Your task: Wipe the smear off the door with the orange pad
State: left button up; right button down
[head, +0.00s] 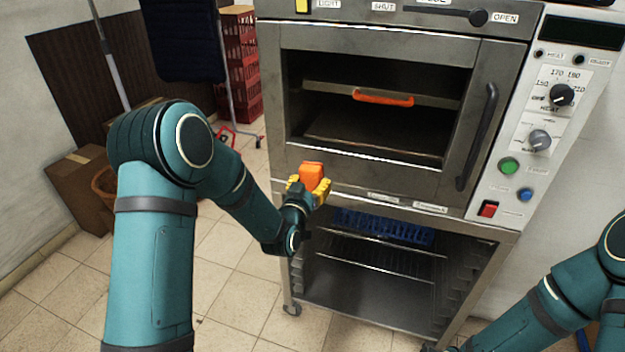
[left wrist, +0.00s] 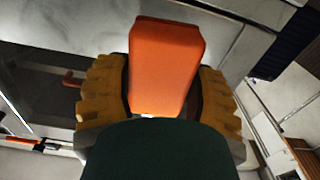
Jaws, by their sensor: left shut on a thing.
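The oven door (head: 365,172) is a steel frame around a dark window, with a dark upright handle (head: 478,137) at its right. I cannot make out a smear on it. My left gripper (head: 309,187) has yellow fingers and is shut on the orange pad (head: 313,176). The pad shows in front of the door's lower left part. In the left wrist view the pad (left wrist: 165,65) stands out between both fingers, with grey metal beyond it. I cannot tell whether the pad touches the door. My right arm shows at lower right, its gripper out of view.
An orange bar (head: 383,97) shows in the door window. Below the oven is an open rack with a blue crate (head: 384,227). The control panel (head: 540,130) is at right. Red crates (head: 244,65) and a cardboard box (head: 78,187) stand at left.

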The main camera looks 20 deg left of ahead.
pick_arm(q)
jog(key=shift+s, duration=0.15)
jog(key=shift+s, duration=1.4)
